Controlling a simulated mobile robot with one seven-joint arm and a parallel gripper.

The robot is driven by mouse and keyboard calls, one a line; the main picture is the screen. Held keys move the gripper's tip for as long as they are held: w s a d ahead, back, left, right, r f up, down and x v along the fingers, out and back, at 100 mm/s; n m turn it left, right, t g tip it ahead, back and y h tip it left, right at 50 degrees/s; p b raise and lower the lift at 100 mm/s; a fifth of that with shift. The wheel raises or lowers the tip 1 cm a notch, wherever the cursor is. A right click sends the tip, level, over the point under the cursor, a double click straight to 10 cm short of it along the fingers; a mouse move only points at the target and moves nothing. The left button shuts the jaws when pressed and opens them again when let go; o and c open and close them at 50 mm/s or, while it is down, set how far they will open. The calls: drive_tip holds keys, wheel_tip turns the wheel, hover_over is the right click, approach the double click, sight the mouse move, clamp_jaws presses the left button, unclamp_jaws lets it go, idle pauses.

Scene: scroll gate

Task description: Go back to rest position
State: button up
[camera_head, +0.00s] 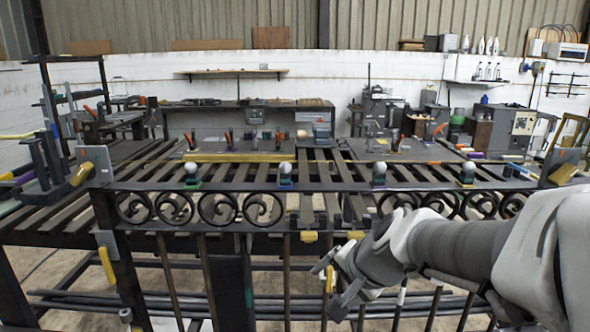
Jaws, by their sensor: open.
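My gripper (338,284) is at the lower middle of the head view, at the end of my arm, which reaches in from the right. Its two dark fingers are apart and point down and left. A yellow piece (329,279) shows between or behind the fingers; I cannot tell whether they touch it. The dark scroll gate (226,208) lies behind the gripper, with a row of scrolls across it. My arm hides part of the scroll row on the right.
Round grey knobs on coloured blocks (285,172) stand along the gate's far edge. Yellow clamps (82,172) hold its left corner. A slatted bench (60,215) extends left. Dark bars (150,300) run low below the gate. Workbenches with tools (245,115) line the back wall.

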drive_tip(key=s+d+r+n+h, duration=0.1)
drive_tip(key=s+d+n, duration=0.15)
drive_tip(key=s, duration=0.35)
drive_tip(key=s+d+r+n+g+h+p, duration=0.1)
drive_tip(key=s+d+r+n, duration=0.15)
drive_tip(key=s, duration=0.25)
drive_tip(key=s+d+n+h, duration=0.1)
drive_tip(key=s+d+n, duration=0.1)
drive_tip(key=s+n, duration=0.3)
wheel_tip(320, 180, up, 13)
drive_tip(key=m+p, duration=0.1)
drive_tip(key=p, duration=1.1)
drive_tip(key=shift+s+f+m, duration=0.2)
drive_tip(key=shift+s+m, duration=0.1)
drive_tip(key=shift+d, duration=0.1)
drive_tip(key=shift+c, duration=0.3)
drive_tip(key=c, duration=0.4)
drive_tip(key=shift+d, duration=0.2)
